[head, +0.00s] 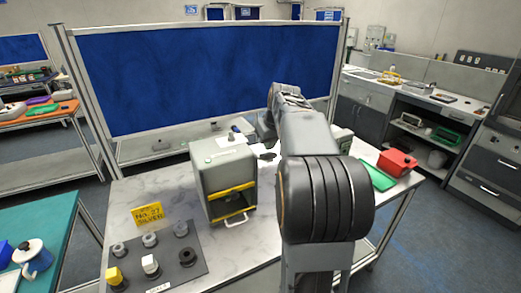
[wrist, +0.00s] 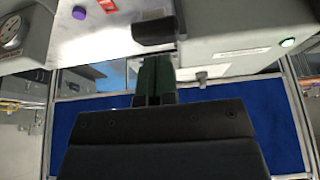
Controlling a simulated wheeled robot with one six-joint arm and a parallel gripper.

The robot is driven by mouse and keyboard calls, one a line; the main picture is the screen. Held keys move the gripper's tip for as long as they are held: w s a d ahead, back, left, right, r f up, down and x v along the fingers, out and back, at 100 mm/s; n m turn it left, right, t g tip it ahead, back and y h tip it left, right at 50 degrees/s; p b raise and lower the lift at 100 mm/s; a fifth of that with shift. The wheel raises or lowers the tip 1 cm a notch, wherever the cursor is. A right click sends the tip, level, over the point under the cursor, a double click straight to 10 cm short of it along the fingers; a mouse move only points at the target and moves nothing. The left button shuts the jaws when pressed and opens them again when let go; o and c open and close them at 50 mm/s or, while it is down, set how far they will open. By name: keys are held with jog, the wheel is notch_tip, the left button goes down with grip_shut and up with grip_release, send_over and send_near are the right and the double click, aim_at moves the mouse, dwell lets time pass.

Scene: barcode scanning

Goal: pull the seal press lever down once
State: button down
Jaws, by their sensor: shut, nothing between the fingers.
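A grey boxy machine with yellow bars (head: 230,190) stands on the table in the head view; I take it to be the seal press. A grey housing with a green light (wrist: 250,45) in the wrist view looks like the same machine. A dark block (wrist: 153,32), possibly the lever's handle, shows beside that housing; a dark piece (head: 265,155) at the machine's right in the head view may be the same. My gripper (wrist: 156,58) has dark green fingers, shut and empty, their tips close to the dark block. Contact cannot be told. My arm hides the gripper in the head view.
A red box (head: 397,162) and green tray (head: 372,174) are at the right. A blue partition (head: 200,75) stands behind.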

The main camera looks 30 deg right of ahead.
jog(key=shift+r, duration=0.15)
dwell(0.4)
jog(key=shift+r+p, duration=1.65)
jog(key=shift+r, duration=0.25)
jog(key=shift+a, duration=0.4)
jog(key=s+a+f+b, duration=0.1)
jog(key=s+a+f, duration=0.1)
jog(key=s+a, duration=0.35)
jog(key=s+a+f, duration=0.1)
jog(key=s+a, duration=0.1)
jog(key=a, duration=0.7)
jog(key=s+a+f+n+b, duration=0.1)
jog(key=s+a+f, duration=0.7)
jog(key=s, duration=0.2)
jog(key=shift+f+y, duration=0.3)
jog(key=c, duration=1.8)
grip_release()
jog(key=shift+c, duration=0.2)
